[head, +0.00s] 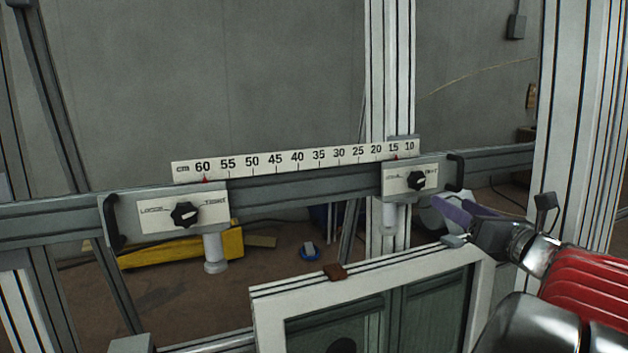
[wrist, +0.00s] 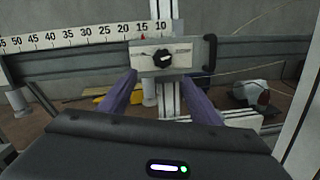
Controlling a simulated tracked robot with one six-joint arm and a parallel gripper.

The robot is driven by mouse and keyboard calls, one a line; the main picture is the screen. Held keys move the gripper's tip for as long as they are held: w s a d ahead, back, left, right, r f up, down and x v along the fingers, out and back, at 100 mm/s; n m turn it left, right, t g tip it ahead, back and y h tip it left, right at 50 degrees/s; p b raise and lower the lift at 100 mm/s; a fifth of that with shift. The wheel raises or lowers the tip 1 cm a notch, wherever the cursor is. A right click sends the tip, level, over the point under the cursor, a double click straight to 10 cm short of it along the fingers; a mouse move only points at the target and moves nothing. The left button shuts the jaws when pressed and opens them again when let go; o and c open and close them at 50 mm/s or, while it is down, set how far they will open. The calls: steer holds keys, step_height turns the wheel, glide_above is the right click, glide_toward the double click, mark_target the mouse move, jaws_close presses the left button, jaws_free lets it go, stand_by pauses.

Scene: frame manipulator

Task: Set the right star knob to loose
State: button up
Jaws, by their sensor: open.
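The right star knob (head: 416,180) is black and sits on a light plate (head: 397,180) marked with a loose and a tight side. In the wrist view the knob (wrist: 162,58) is ahead of my gripper (wrist: 156,80), centred between its two purple fingers and beyond them. My gripper (head: 452,222) is open, empty and apart from the knob, below and to its right in the head view. The left star knob (head: 185,214) sits on its own plate with LOOSE and TIGHT labels. The right knob's exact setting is too small to read.
A black handle (head: 454,172) stands at the right end of the right plate. A centimetre scale (head: 300,160) runs along the rail (head: 300,197). A white-framed panel (head: 262,318) stands below, near my arm. An upright post (head: 585,130) rises at right.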

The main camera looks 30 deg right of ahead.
mark_target(419, 182)
steer(key=shift+s+d+r, duration=0.1)
steer(key=shift+s+d, duration=0.05)
steer(key=shift+d, duration=0.1)
steer(key=x, duration=1.4)
steer(key=shift+a, duration=0.1)
steer(key=shift+s, duration=0.1)
steer(key=shift+c, duration=0.4)
steer(key=c, duration=1)
steer(key=shift+o, duration=0.2)
